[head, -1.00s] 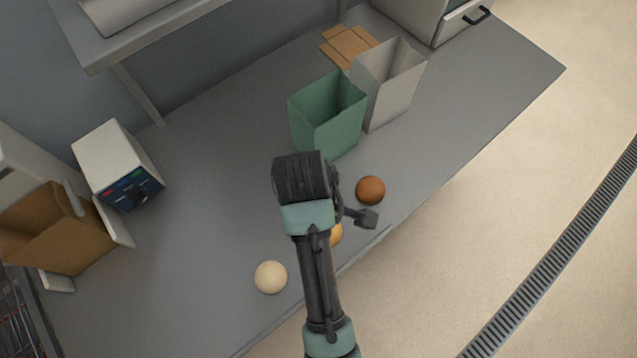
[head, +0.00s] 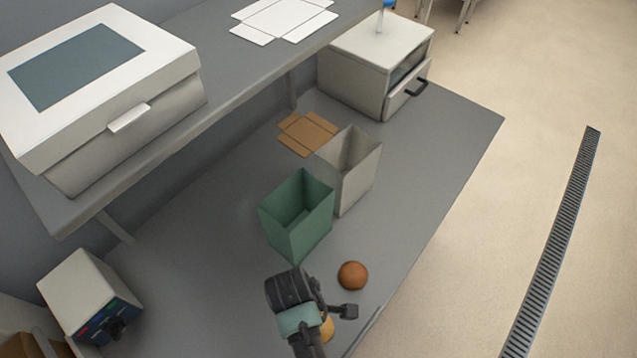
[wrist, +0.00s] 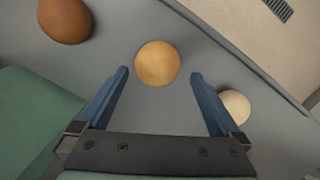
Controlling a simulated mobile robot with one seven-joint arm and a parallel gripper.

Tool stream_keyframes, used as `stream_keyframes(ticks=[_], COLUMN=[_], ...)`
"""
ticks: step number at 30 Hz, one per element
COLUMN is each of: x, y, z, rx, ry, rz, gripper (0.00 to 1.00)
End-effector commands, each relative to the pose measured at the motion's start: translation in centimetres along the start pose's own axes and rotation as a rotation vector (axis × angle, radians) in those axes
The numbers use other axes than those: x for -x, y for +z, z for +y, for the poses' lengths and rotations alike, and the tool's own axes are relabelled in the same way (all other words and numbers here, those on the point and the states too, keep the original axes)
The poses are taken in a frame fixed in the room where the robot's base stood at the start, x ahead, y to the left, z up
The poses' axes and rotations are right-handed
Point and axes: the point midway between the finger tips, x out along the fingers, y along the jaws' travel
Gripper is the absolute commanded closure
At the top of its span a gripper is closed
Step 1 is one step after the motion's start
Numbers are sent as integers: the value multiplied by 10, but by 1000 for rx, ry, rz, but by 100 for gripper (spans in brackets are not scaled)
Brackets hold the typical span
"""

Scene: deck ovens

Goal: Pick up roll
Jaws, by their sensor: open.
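Three round rolls show in the wrist view: a golden one (wrist: 158,63) in the middle, a dark brown one (wrist: 66,20) at upper left and a pale one (wrist: 235,106) at right. My gripper (wrist: 160,75) is open, its two blue fingers on either side of the golden roll's near edge, with nothing held. The height gap to that roll cannot be judged. In the head view the brown roll (head: 353,275) lies right of my wrist, and the golden roll (head: 327,327) is mostly hidden behind my arm.
A green bag (head: 297,217) and a grey-white bag (head: 350,170) stand open behind my gripper. Flat brown cardboard (head: 306,134) lies near them. A white box with a control panel (head: 90,300) is at left. The shelf (head: 230,88) overhangs the back. Counter right of the bags is clear.

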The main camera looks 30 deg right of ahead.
Motion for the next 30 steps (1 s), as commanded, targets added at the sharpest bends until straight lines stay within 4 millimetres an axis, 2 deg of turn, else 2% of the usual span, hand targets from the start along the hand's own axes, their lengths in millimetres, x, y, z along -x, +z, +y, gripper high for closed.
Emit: stream_keyframes(ticks=[9,18,30], x=[-36,-40,-39], y=[1,0,0], z=[2,3,2], rx=[0,0,0], ry=[-1,1,1], rz=[-1,0,0], gripper=[0,0,72])
